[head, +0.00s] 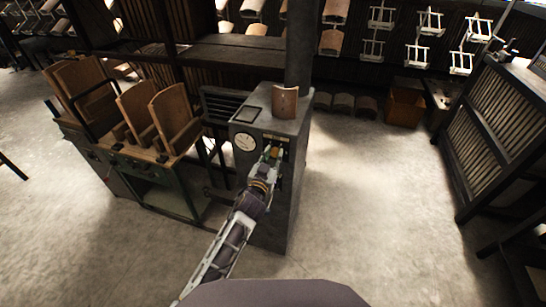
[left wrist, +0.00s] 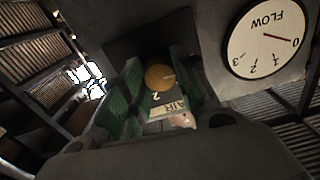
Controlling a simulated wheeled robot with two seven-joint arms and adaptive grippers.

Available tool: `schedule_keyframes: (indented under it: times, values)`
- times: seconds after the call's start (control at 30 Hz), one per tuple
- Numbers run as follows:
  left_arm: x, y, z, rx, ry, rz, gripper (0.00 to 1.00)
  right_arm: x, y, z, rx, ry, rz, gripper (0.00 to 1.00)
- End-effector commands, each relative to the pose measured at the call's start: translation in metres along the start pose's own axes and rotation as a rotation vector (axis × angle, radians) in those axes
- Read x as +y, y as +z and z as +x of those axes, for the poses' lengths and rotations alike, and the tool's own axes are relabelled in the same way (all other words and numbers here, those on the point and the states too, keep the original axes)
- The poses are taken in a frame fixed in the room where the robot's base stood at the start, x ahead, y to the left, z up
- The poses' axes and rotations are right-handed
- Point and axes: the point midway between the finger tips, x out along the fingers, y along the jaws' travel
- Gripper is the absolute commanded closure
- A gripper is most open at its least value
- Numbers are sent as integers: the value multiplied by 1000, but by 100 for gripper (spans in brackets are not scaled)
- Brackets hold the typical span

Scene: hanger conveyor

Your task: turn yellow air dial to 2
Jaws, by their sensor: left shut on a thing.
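The yellow air dial (left wrist: 158,77) is on the dark front of a grey machine cabinet (head: 265,215). In the left wrist view it lies between the two green-padded fingers of my left gripper (left wrist: 155,90), which is shut on it. A pale mark shows on the dial face. A digit 2 and an upside-down AIR label (left wrist: 170,108) sit below it in that view. In the head view my left gripper (head: 270,153) reaches the cabinet front and mostly hides the dial. A white FLOW gauge (left wrist: 265,40) is beside it, its red needle close to 0. My right gripper is out of view.
A curved wooden piece (head: 285,102) stands on the cabinet top. A green-framed bench (head: 150,170) with wooden panels stands to the left. A slatted dark rack (head: 495,130) is at the right. Open concrete floor (head: 380,200) lies between cabinet and rack.

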Motion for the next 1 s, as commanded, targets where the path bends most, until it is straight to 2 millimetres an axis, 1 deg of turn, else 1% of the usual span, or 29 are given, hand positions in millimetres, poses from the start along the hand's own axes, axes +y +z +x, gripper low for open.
schedule_keyframes:
  times: [0.27, 0.63, 0.83, 1.0]
  values:
    - [0, 0, 0, 0, 1, 171, 94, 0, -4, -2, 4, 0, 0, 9]
    - [0, 0, 0, -1, 1, 503, 94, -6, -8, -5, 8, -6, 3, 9]
    - [0, 1, 0, -2, 1, 693, 94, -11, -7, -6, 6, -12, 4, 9]
    - [0, 1, 0, -1, 2, 856, 94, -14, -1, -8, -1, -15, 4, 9]
